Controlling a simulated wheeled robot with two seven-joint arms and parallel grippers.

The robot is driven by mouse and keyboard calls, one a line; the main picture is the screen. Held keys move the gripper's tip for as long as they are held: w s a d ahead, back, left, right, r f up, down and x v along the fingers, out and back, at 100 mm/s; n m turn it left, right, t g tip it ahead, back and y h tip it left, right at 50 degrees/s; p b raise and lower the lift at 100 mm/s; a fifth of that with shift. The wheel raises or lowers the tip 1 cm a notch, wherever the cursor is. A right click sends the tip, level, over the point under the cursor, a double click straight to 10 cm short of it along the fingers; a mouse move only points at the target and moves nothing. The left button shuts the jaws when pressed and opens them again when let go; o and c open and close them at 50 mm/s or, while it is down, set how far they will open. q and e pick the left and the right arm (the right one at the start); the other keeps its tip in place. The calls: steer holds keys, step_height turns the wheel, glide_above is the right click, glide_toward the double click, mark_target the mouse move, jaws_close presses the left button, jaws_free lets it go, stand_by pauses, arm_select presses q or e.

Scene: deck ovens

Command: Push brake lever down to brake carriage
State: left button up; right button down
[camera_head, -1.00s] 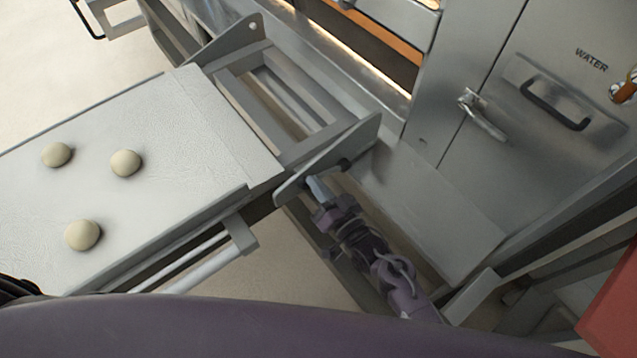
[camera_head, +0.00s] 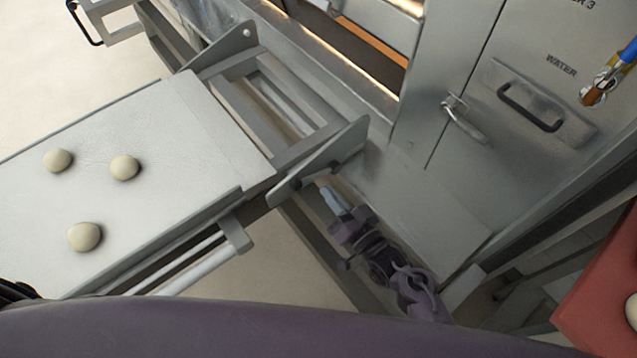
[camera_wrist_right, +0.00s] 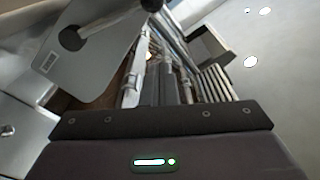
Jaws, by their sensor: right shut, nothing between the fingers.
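The carriage (camera_head: 150,125) is a pale flat loader at left in the head view, with a grey bracket plate (camera_head: 318,166) at its oven-side corner. A short lever (camera_head: 334,166) with dark knobs sits on that plate's near face. In the right wrist view the lever (camera_wrist_right: 100,24) is a rod with black ball ends, lying across the grey plate (camera_wrist_right: 88,65). My right gripper (camera_head: 331,196) is shut and empty, just below and right of the plate, apart from the lever in the picture. In the wrist view its fingers (camera_wrist_right: 157,85) point forward, right of the plate. My left gripper is not seen.
Several steel oven panels stand behind, with a latch handle (camera_head: 464,122) and a drawer pull (camera_head: 530,106). Three dough balls, one being the near ball (camera_head: 85,237), lie on the carriage. A red box (camera_head: 600,300) is at the right edge. Floor shows below the carriage.

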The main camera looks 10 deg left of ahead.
steer(key=v, duration=0.4)
steer(key=shift+s+d, duration=0.2)
steer(key=shift+s, duration=0.1)
stand_by(0.4)
